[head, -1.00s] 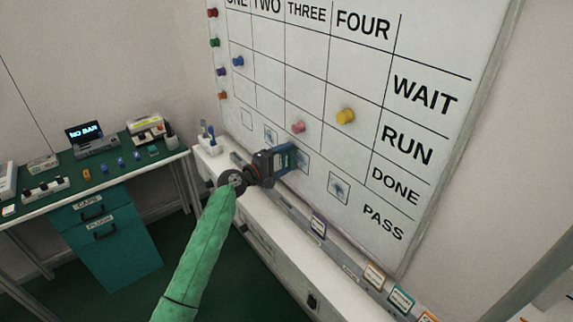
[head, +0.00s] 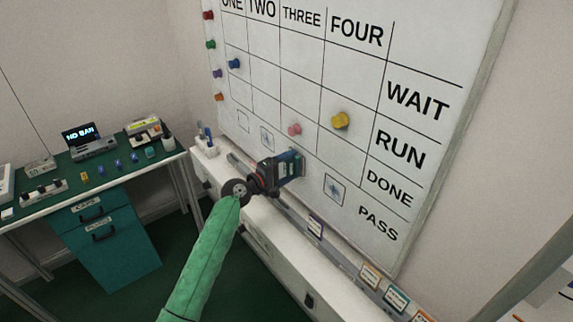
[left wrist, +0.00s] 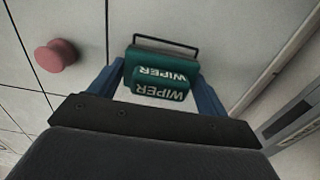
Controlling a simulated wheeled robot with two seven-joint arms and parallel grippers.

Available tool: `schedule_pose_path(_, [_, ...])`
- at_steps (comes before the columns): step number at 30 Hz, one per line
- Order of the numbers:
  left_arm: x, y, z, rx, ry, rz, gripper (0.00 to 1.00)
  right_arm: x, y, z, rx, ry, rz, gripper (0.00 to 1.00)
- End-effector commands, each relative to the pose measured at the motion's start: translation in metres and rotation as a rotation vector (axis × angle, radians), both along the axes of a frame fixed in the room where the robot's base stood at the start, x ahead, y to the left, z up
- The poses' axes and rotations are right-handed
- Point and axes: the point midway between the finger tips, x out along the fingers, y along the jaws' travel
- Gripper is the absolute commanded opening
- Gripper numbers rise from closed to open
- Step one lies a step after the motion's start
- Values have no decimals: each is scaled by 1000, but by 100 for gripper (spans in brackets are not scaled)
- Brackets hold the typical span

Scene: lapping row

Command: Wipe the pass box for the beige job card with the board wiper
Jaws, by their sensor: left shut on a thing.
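My left gripper (head: 277,172) is shut on the teal board wiper (head: 291,165), which is at the whiteboard in the lowest row, under column THREE. The wiper covers most or all of the small pass box there. In the left wrist view the wiper (left wrist: 160,75), marked WIPER, sits between my blue fingers; whether its pad touches the board I cannot tell. Other pass boxes show: one under FOUR (head: 335,190) with a dark mark, one under TWO (head: 267,138) with a mark, and a faint one under ONE (head: 243,121). I cannot tell which card is beige. My right gripper is out of view.
A pink magnet (head: 294,129) and a yellow magnet (head: 340,120) are on the board above the wiper. Below runs a rail with several cards, one dark-edged (head: 315,227) and one orange-edged (head: 369,276). A green-topped bench (head: 105,173) stands at left.

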Motion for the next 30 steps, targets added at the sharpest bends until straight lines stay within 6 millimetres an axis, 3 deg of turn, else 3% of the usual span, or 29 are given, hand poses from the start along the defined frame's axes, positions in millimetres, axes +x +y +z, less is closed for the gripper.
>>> schedule_pose_path(17, [-26,-21,0,1,-1,0,59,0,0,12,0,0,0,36])
schedule_pose_path(30, [-9,-9,-2,1,-2,0,59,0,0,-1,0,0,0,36])
